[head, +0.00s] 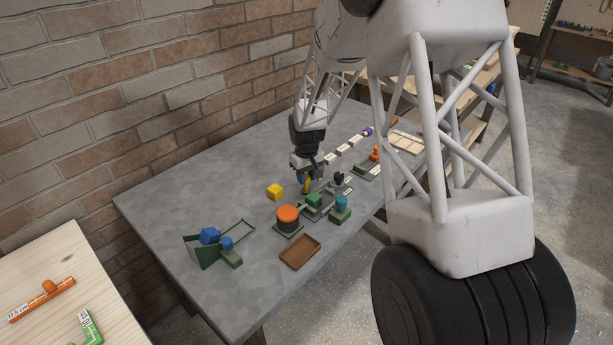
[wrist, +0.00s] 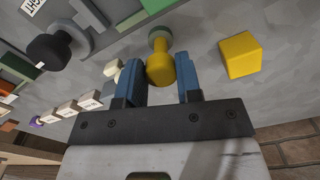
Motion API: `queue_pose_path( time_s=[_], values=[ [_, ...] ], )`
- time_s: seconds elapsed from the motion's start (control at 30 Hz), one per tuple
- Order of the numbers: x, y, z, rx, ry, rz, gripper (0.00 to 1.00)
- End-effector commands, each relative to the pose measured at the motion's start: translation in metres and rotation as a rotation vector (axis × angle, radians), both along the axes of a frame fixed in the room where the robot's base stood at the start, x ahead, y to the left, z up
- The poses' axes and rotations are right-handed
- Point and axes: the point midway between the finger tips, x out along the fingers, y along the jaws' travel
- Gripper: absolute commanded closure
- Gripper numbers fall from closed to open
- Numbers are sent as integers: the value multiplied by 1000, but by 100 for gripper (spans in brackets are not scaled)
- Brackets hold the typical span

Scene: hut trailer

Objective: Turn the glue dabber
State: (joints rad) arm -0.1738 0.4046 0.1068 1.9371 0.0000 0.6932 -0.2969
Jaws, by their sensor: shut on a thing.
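My gripper (wrist: 159,75) has its two blue fingers shut on a yellow knobbed piece (wrist: 160,67), which I take to be the glue dabber. The piece has a narrower neck and a round green-grey end (wrist: 159,33) that points away from the palm. In the head view my gripper (head: 306,183) is low over the grey table, and the yellow piece (head: 307,186) shows partly between the fingers. I cannot tell whether its far end touches the table.
A yellow cube (head: 275,192) lies close beside my gripper. A green block (head: 314,199), a black knob (head: 339,177), an orange-topped round piece (head: 288,217) and a teal piece (head: 341,203) stand near. A brown tray (head: 300,252) is nearer the front. The table's left rear is clear.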

Motion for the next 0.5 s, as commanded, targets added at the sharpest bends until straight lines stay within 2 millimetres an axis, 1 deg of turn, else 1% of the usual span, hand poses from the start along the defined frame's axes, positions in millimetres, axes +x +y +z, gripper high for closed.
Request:
queue_pose_path(
  time_s=[0.27,0.5],
  values=[
    [0,0,0,0,0,-19,100],
    [0,1,1,0,-1,-101,100]
  ],
)
